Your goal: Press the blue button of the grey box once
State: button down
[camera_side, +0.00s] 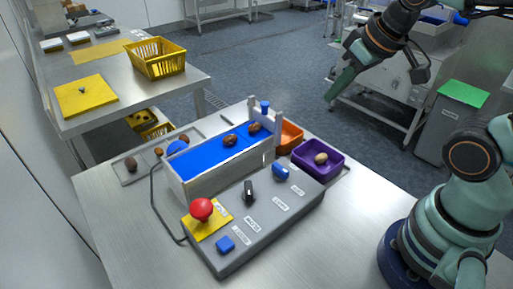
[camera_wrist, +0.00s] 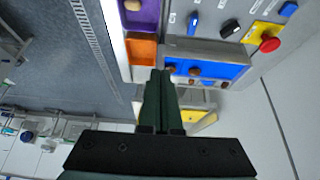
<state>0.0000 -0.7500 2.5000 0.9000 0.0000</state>
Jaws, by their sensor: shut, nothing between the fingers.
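The grey box (camera_side: 262,222) lies on the metal table in the side view, its sloped top facing up. A red mushroom button (camera_side: 201,209) on a yellow plate, a black knob (camera_side: 248,190) and a blue knob (camera_side: 281,172) share the panel. My gripper (camera_side: 329,98) is shut and empty, high up beyond the box, far from the button. In the wrist view my gripper (camera_wrist: 158,74) points toward the conveyor's end.
A conveyor with a blue belt (camera_side: 205,158) carrying dates stands behind the box. An orange tray (camera_side: 290,136) and a purple tray (camera_side: 333,169) holding a date sit at its right end. A cable runs left of the box. The table's front is clear.

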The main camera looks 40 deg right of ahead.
dwell(0.5)
jog(key=n+y, duration=0.5)
jog(key=n, duration=1.2)
send_over(229, 241)
notch_tip(229, 241, down, 9)
jog(key=shift+s, duration=0.1)
jog(key=shift+f, duration=4.35)
jog(key=shift+f, duration=0.1)
jog(key=shift+f, duration=0.35)
